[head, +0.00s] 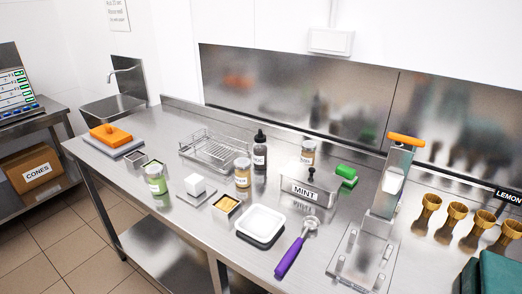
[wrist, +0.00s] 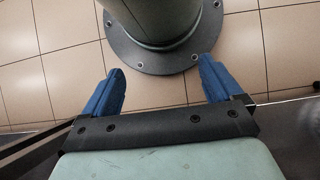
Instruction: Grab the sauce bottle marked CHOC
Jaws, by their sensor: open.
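A dark bottle with a black pointed cap and a pale label (head: 259,152) stands upright on the steel counter (head: 165,215) in the head view, around the middle. It is the only tall squeeze-type bottle there; its label is too small to read for sure. My gripper (wrist: 160,70) shows in the wrist view with its two blue fingers wide apart and nothing between them. Below it are floor tiles and a round grey base plate, so it is not over the bottle. The gripper does not show in the head view.
Close by the bottle stand a wire-racked tray (head: 205,154), a yellowish jar (head: 242,174), another jar (head: 308,149) and the MINT container (head: 306,192). A white tray (head: 262,222) and purple-handled scoop (head: 290,257) lie in front. A tall orange-handled press (head: 394,185) stands right.

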